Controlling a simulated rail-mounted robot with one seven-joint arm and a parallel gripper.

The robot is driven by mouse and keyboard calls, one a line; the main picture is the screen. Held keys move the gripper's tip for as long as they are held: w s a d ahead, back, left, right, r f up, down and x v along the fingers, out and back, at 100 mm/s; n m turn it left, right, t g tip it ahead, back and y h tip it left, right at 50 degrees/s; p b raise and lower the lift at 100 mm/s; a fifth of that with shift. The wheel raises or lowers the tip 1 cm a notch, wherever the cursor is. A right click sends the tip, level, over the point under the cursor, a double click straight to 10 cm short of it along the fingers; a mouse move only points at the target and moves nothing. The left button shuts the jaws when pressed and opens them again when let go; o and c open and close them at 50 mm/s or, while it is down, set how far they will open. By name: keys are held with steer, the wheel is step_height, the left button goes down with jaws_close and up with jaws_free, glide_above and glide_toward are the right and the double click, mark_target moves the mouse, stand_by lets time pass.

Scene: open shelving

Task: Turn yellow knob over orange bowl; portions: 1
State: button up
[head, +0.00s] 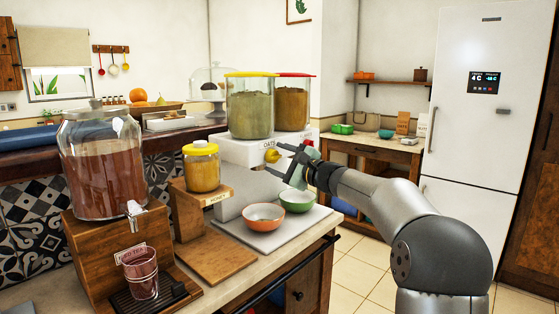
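The yellow knob (271,156) is on the front of a white dispenser base (236,151), below the clear container with the yellow lid (250,103). The orange bowl (263,217) stands upright on the light tray below the knob and looks empty. My gripper (276,158) reaches in from the right with its two dark fingers spread, one above and one below the knob. The knob shows between the fingertips; I cannot tell whether they touch it. A green bowl (297,201) stands behind and right of the orange bowl.
A red-lidded container (292,104) stands beside the yellow-lidded one. To the left are a jar of yellow contents (201,168) on a wooden stand, a large drink dispenser (104,170) and a glass (141,274). The floor (358,263) to the right is clear.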

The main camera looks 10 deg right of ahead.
steer(key=b+v, duration=0.1)
steer(key=v, duration=1.6)
steer(key=shift+d, duration=0.2)
steer(key=shift+s, duration=0.15)
steer(key=s+a+f+n+g+h+p, duration=0.1)
steer(key=s+a+f+n+g+p, duration=0.2)
steer(key=s+a+g+p, duration=0.25)
steer(key=s+a+f+n+g+h+p, duration=0.1)
steer(key=s+a+f+n+g+p, duration=0.25)
steer(key=s+a, duration=0.4)
steer(key=s+f+n+g+h+p, duration=0.3)
steer(key=s+n+h+p, duration=0.1)
steer(key=s, duration=0.6)
steer(key=s+d+f+n+g+h+p, duration=0.1)
steer(key=s+f+n+g+h+p, duration=0.1)
steer(key=s+n, duration=0.5)
steer(key=s+f+h+p, duration=0.1)
steer(key=s+h+p, duration=0.1)
steer(key=s+h, duration=0.1)
steer(key=shift+s+d+f+g+p, duration=0.15)
steer(key=shift+s+f+g+p, duration=0.2)
steer(key=shift+s, duration=0.4)
